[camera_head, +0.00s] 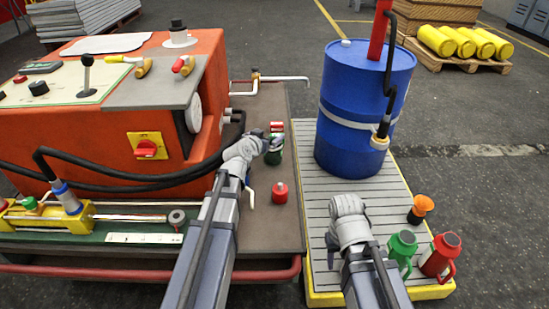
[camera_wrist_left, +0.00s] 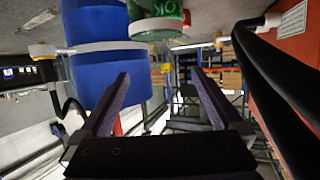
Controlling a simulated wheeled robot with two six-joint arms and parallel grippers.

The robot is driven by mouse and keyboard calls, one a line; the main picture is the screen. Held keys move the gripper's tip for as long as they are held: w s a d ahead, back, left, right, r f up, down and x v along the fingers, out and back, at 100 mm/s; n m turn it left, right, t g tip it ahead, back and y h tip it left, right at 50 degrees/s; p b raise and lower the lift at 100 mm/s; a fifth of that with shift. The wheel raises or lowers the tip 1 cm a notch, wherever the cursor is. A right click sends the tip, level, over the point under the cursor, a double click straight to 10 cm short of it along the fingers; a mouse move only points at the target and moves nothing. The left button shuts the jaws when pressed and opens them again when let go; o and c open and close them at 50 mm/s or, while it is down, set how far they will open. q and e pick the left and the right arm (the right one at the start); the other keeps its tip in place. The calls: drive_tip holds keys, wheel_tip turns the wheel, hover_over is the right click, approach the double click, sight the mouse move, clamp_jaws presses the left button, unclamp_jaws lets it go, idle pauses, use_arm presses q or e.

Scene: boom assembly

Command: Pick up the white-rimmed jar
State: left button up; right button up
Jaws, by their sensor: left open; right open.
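A green jar (camera_head: 275,157) with a pale rim stands on the brown bench top, partly hidden behind my left gripper (camera_head: 271,143). In the left wrist view the green jar (camera_wrist_left: 155,10) shows pale lettering and a white rim; it is at the top edge, beyond my left gripper (camera_wrist_left: 160,74). The left jaws are apart with nothing between them. I cannot tell whether they touch the jar. My right gripper (camera_head: 348,206) is over the slatted platform, away from the jar; its fingers are hard to make out.
A red jar (camera_head: 280,193) stands nearer on the bench, and a red-and-white item (camera_head: 277,127) just behind the green jar. A blue drum (camera_head: 362,110) stands on the platform (camera_head: 316,187). An orange machine (camera_head: 120,140) with black hoses is at left. Green (camera_head: 401,249) and red (camera_head: 440,254) containers stand at right.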

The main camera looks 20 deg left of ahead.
use_arm(q)
drive_tip(key=shift+w+d+f+b, duration=0.1)
drive_tip(key=shift+w+f+b, duration=0.35)
drive_tip(key=shift+f+b, duration=0.35)
drive_tip(key=shift+w+f+b, duration=0.5)
drive_tip(key=shift+f+b, duration=0.1)
drive_tip(key=shift+f, duration=0.25)
drive_tip(key=shift+w+d+f+b, duration=0.1)
drive_tip(key=shift+w+f+b, duration=0.35)
drive_tip(key=shift+f+b, duration=0.35)
drive_tip(key=b+x, duration=0.1)
drive_tip(key=x, duration=0.1)
drive_tip(key=f+b+x, duration=0.1)
drive_tip(key=x, duration=0.1)
drive_tip(key=shift+w, duration=0.1)
drive_tip(key=shift+w+f, duration=0.1)
drive_tip(key=shift+w, duration=0.25)
drive_tip(key=c, duration=1.2)
